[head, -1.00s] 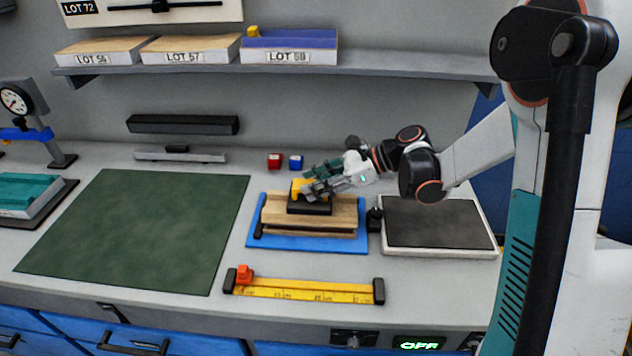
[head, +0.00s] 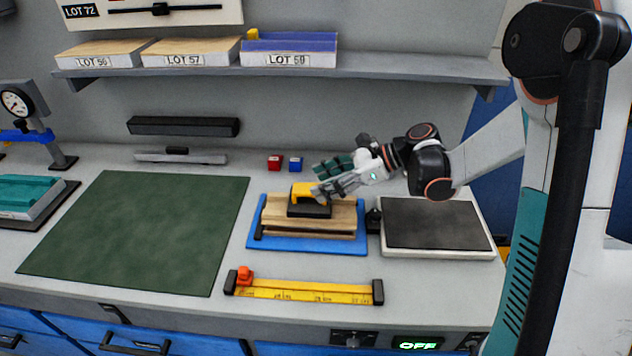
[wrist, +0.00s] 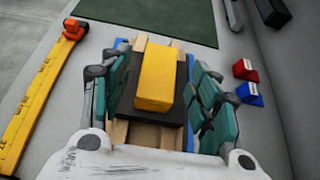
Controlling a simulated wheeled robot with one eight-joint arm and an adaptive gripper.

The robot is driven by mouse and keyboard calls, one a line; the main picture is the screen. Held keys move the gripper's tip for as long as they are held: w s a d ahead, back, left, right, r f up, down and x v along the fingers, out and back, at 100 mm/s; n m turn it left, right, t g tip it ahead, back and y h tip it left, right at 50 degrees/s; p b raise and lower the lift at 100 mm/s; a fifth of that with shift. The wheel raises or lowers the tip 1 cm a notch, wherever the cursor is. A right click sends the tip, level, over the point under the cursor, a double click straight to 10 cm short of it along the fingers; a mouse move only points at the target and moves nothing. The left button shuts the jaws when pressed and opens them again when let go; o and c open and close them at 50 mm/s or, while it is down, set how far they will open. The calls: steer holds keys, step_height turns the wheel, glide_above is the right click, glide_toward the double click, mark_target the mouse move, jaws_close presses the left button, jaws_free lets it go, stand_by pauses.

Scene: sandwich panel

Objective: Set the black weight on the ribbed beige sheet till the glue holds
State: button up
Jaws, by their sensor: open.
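The black weight (head: 310,211) with a yellow grip block (head: 302,192) on top rests on the ribbed beige sheet (head: 341,218), which lies in a blue tray (head: 258,249). In the wrist view the weight (wrist: 183,88) and its yellow block (wrist: 155,79) are between the open fingers. My gripper (head: 322,178) is open, just right of and above the block, with a gap to it. The wrist view shows green finger pads on both sides of the weight. The underside of the weight is hidden.
A dark plate (head: 435,225) lies right of the tray, a green mat (head: 140,228) left. A yellow ruler (head: 305,291) lies in front. Small red (head: 274,162) and blue (head: 295,163) blocks stand behind. A shelf (head: 280,70) runs above the back.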

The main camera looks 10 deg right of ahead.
steer(key=p+v, duration=0.2)
steer(key=v, duration=0.7)
steer(key=shift+d, duration=0.2)
steer(key=shift+s+r, duration=0.1)
steer(key=shift+r, duration=0.05)
steer(key=s+a+r+n+h+p, duration=0.1)
steer(key=s+a+r+n+h, duration=0.1)
steer(key=s+r+n+h, duration=0.3)
steer(key=s+a+r+n+h+p, duration=0.1)
steer(key=s+a+n+h, duration=0.15)
steer(key=s, duration=0.45)
steer(key=s+d+n+t+h+b, duration=0.1)
steer(key=s+d+n+t+h, duration=0.3)
steer(key=s+n, duration=0.6)
steer(key=d+n, duration=0.2)
steer(key=shift+d+f+n+t+b, duration=0.15)
steer(key=shift+d+n+t+b, duration=0.15)
steer(key=shift+n+t, duration=0.1)
